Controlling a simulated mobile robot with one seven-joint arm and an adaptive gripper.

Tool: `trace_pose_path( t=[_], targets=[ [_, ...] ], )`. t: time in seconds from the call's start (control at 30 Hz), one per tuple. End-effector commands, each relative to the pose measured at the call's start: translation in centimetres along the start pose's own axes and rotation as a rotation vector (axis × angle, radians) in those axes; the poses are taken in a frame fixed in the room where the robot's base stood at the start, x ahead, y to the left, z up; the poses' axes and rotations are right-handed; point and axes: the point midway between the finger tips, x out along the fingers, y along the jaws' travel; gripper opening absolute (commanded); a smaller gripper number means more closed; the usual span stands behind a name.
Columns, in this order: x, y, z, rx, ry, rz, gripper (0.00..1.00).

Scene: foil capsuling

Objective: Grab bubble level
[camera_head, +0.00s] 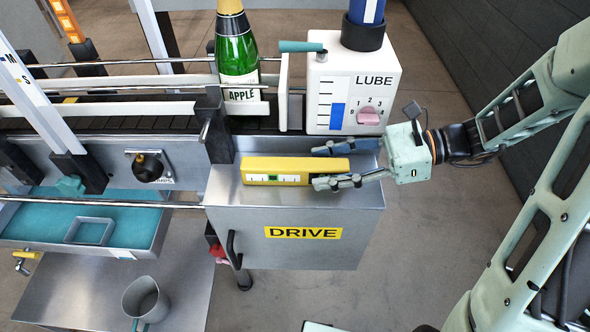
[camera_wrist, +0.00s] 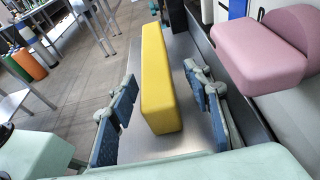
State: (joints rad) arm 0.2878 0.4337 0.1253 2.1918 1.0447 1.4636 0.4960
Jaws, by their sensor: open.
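The bubble level (camera_head: 281,170) is a yellow bar with a small green vial window, lying on top of the metal drive box (camera_head: 225,193). In the wrist view the level (camera_wrist: 158,80) shows as a long yellow block running away from me, its near end between my fingers. My gripper (camera_head: 326,166) is open at the level's right end, one finger on the far side and one on the near side. In the wrist view my gripper (camera_wrist: 163,118) has blue pads on both sides of the level, with visible gaps. Whether a finger touches it is unclear.
Behind the level stands the white LUBE box (camera_head: 345,90) with a pink knob (camera_head: 369,116), close by my gripper. A green bottle (camera_head: 237,55) stands on the conveyor. A teal tray (camera_head: 120,222) and a metal jug (camera_head: 146,300) are at left. The floor in front is free.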

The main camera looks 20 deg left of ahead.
Motion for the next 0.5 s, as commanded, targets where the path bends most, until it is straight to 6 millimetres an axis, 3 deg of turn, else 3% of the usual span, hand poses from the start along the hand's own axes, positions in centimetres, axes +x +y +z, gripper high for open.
trace_pose_path(
  t=[0.3,0.5],
  targets=[
    [4.4,0.4,-0.1,0.000,-0.001,0.003,0.45],
    [4.8,0.3,0.0,0.000,0.001,0.000,0.45]
  ],
)
